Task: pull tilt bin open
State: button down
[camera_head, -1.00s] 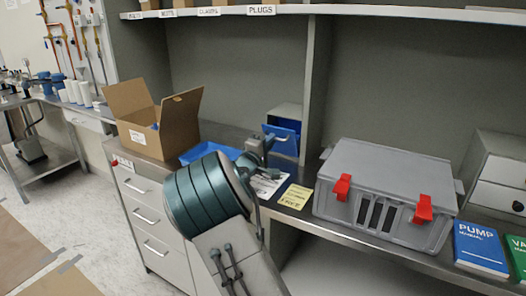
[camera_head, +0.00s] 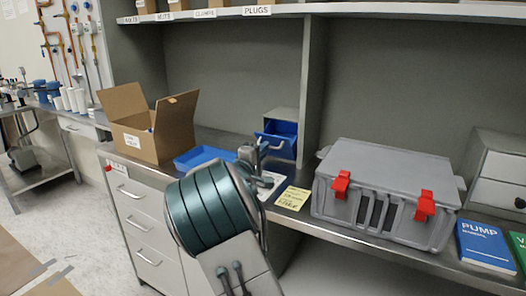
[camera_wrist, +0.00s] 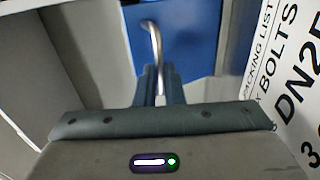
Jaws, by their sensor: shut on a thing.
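The tilt bin (camera_head: 280,146) is blue and sits in a small grey housing (camera_head: 283,114) at the back of the bench. Its front leans outward and a dark blue inside shows at the top. In the wrist view the blue front (camera_wrist: 190,35) fills the upper middle. A curved metal handle (camera_wrist: 152,38) stands out from it. My gripper (camera_head: 262,148) is in front of the bin. In the wrist view its fingers (camera_wrist: 160,82) are shut on the lower end of the handle. The exact contact is partly hidden.
An open cardboard box (camera_head: 160,130) and a blue tray (camera_head: 203,157) stand left of the bin. A grey case with red latches (camera_head: 385,190) stands right, past a divider (camera_head: 312,90). A white packing list (camera_wrist: 290,90) lies close to my gripper's right.

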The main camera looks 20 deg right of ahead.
jog(key=shift+d+f, duration=0.15)
jog(key=shift+f, duration=0.15)
jog(key=c, duration=1.9)
grip_release()
jog(key=o, duration=0.4)
jog(key=shift+w+d, duration=0.15)
jog(key=shift+d, duration=0.05)
jog(key=shift+a, duration=0.4)
jog(key=v, duration=1.3)
jog(key=shift+s, duration=0.3)
